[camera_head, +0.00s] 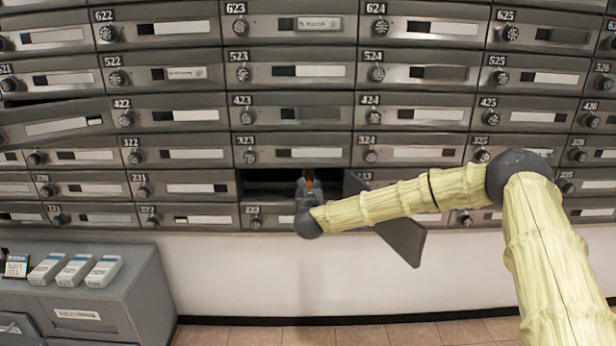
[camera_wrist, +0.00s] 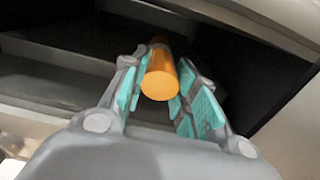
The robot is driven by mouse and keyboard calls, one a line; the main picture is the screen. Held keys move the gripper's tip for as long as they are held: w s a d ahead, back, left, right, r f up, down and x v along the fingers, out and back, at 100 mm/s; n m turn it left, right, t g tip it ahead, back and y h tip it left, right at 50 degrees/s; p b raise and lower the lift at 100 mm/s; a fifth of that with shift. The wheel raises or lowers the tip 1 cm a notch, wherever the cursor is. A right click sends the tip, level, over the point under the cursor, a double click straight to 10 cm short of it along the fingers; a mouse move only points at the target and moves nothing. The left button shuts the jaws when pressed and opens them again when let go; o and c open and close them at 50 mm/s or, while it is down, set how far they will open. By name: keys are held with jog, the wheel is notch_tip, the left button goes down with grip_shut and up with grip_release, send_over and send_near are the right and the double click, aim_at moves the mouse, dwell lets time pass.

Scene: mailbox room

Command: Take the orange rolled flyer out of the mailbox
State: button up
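The orange rolled flyer (camera_wrist: 160,78) lies inside the dark mailbox compartment, its round end toward the wrist camera. My gripper (camera_wrist: 158,95) has its teal-padded fingers on either side of the flyer, at the compartment opening. The left pad is close to or against the flyer; a contact on both sides cannot be made out. In the head view the flyer (camera_head: 310,180) shows as a small orange spot in the open mailbox (camera_head: 262,192), with my gripper (camera_head: 309,184) at its mouth. The mailbox door (camera_head: 402,240) hangs open to the right, partly behind my arm.
Rows of closed mailboxes surround the open one. Another mailbox door at the left (camera_head: 55,125) looks tilted. A grey cabinet (camera_head: 90,300) with several small boxes on top stands at the lower left. The floor (camera_head: 350,334) before the wall is clear.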

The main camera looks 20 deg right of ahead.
jog(key=shift+c, duration=1.3)
jog(key=shift+r, duration=0.3)
jog(key=b+v, duration=0.2)
jog(key=v, duration=1.8)
jog(key=shift+s+r+p, duration=0.1)
jog(key=shift+r+p, duration=0.1)
jog(key=shift+p, duration=0.2)
jog(key=s+a+n+y+p, duration=0.1)
jog(key=s+a+y+p, duration=0.1)
jog(key=s+p, duration=0.7)
jog(key=s+a+r+n+y+p, duration=0.1)
jog(key=s+p, duration=0.9)
jog(key=p, duration=1.1)
jog(key=shift+a+r+n+t+y, duration=0.25)
jog(key=shift+a+n+y, duration=0.35)
jog(key=shift+a+y, duration=0.5)
